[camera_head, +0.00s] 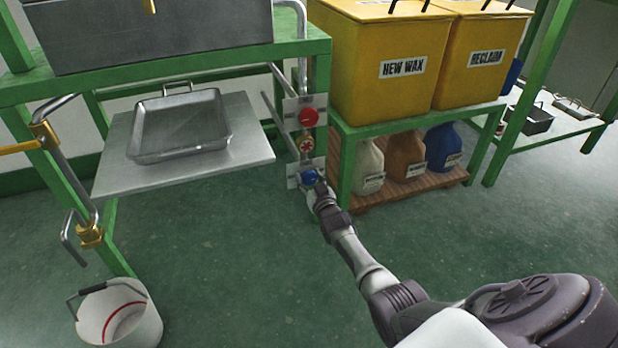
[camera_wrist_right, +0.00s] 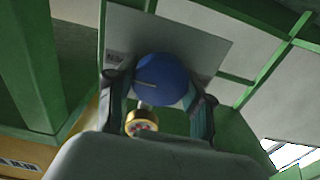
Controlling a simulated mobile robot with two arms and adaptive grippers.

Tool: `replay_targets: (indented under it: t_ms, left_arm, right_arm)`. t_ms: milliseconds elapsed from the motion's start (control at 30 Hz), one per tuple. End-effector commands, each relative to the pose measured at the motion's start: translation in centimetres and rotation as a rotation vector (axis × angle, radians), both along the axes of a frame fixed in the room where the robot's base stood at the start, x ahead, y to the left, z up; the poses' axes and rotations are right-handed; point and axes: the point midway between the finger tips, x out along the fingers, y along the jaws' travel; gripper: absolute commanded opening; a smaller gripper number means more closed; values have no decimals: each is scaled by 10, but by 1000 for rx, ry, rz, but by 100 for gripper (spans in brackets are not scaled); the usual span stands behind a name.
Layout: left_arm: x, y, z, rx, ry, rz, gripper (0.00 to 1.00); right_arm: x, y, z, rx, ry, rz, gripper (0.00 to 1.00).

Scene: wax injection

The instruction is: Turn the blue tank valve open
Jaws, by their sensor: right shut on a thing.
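The blue valve (camera_head: 309,177) is the lowest of three round valves on a green post below the tank. In the right wrist view the blue valve knob (camera_wrist_right: 162,80) sits between the two fingers of my right gripper (camera_wrist_right: 160,98), one on each side of it. My right gripper (camera_head: 318,188) is shut on the blue knob, and its fingers partly hide it in the head view. A pale plate (camera_wrist_right: 190,40) is behind the knob. My left gripper is not in view.
A metal tray (camera_head: 228,128) rests on a shelf at left. Yellow bins (camera_head: 385,95) and several jugs (camera_head: 368,168) stand right of the post. A white bucket (camera_head: 142,318) stands on the floor.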

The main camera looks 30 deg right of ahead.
Motion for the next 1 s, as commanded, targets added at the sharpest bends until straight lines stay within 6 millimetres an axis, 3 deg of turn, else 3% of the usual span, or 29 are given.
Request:
replay_targets:
  t_ms: [400,433,567,1000]
  left_arm:
    - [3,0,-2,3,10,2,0]
    - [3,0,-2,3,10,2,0]
    - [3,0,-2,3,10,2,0]
    - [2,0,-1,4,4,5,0]
  right_arm:
    - [-1,0,-2,11,2,-1,17]
    - [-1,0,-2,10,2,-1,57]
    - [-1,0,-2,8,1,-1,78]
    - [-6,2,-1,7,0,0,78]
